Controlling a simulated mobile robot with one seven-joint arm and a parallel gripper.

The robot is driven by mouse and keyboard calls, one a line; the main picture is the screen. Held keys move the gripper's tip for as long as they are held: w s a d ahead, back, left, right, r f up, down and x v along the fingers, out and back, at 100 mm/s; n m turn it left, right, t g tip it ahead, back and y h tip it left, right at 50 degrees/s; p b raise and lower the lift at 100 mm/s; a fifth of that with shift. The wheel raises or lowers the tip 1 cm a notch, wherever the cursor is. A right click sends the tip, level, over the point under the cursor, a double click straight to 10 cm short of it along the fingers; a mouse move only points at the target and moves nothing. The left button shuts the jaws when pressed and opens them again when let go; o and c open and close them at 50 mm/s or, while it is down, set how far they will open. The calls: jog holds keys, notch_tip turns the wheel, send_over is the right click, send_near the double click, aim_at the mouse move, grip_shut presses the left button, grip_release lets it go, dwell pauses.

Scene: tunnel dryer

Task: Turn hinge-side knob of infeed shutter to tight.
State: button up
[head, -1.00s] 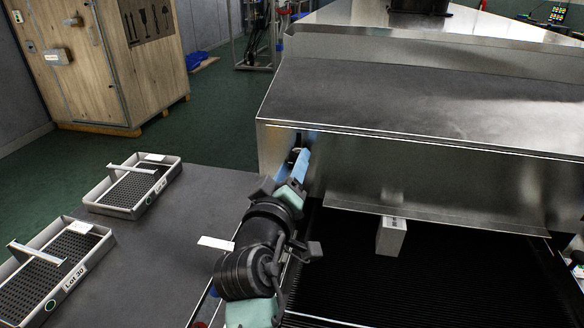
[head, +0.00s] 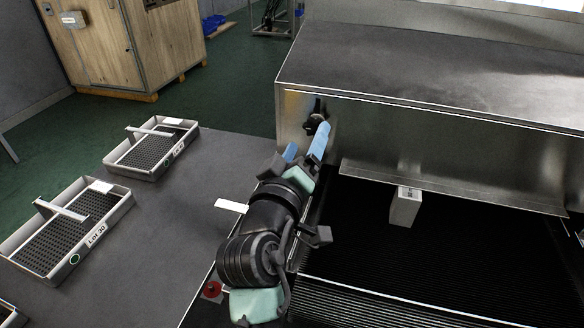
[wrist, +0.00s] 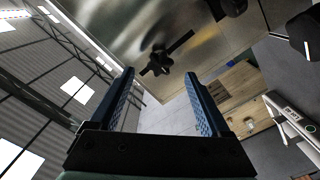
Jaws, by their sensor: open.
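A black knob (head: 316,122) sits on the left end of the dryer's metal front, above the belt. In the wrist view a black lobed knob (wrist: 157,62) stands by a dark slot in the metal, beyond and between my fingertips. A second dark knob-like part (wrist: 232,6) is cut off at that view's top edge. I cannot tell which is hinge-side, or how tight either is. My gripper (head: 304,148) is open and empty, its blue fingers (wrist: 160,77) just below the knob in the head view, apart from it. The metal shutter (head: 450,185) hangs over the belt.
A pale block (head: 404,207) stands on the black belt (head: 440,265) near the shutter's lower edge. Lot trays (head: 120,228) lie on the grey table at left. A red button (head: 212,290) is beside my arm. A wooden cabinet (head: 165,45) stands behind.

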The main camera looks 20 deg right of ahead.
jog(key=v, duration=0.9)
jog(key=shift+s+a, duration=0.1)
